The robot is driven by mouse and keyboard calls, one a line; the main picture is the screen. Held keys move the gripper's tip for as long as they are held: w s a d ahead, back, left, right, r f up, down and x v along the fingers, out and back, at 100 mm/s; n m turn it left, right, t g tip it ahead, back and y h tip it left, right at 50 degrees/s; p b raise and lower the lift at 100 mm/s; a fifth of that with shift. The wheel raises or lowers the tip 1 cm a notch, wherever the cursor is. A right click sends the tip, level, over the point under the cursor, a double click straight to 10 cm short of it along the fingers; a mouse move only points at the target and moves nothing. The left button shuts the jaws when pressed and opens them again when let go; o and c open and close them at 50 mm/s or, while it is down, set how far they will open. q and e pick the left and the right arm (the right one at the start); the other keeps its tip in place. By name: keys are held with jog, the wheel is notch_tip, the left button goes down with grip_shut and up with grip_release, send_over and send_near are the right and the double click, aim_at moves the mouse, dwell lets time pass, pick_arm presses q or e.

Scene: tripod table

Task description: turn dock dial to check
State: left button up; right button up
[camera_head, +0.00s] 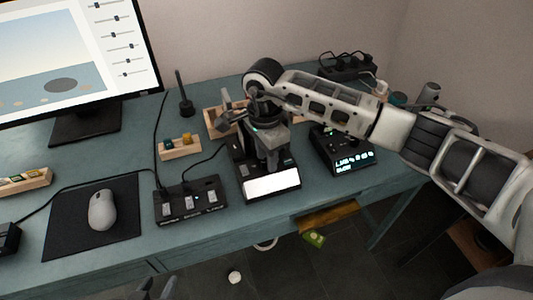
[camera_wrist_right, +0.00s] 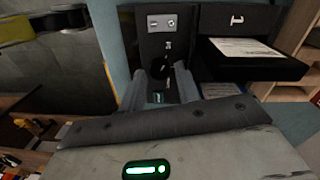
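The dock (camera_head: 270,186) is a black box with a bright white front panel, standing on the teal table. My right gripper (camera_head: 272,158) points down over it and hides much of its top. In the right wrist view the dock's black face (camera_wrist_right: 180,45) shows a small metal plate and a dark round dial (camera_wrist_right: 159,68). The fingers of my right gripper (camera_wrist_right: 160,75) are apart, one on each side of the dial; I cannot tell whether they touch it. The dial's pointer and marks are too dark to read. My left gripper (camera_head: 155,291) shows only partly at the bottom edge, away from the dock.
A black switch box (camera_head: 190,201) stands left of the dock, and a device with a lit display (camera_head: 343,150) stands right of it. A mouse (camera_head: 102,210) lies on a black mat. A monitor (camera_head: 75,60) stands at back left.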

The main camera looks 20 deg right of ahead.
jog(key=shift+f, duration=0.25)
jog(key=c, duration=0.7)
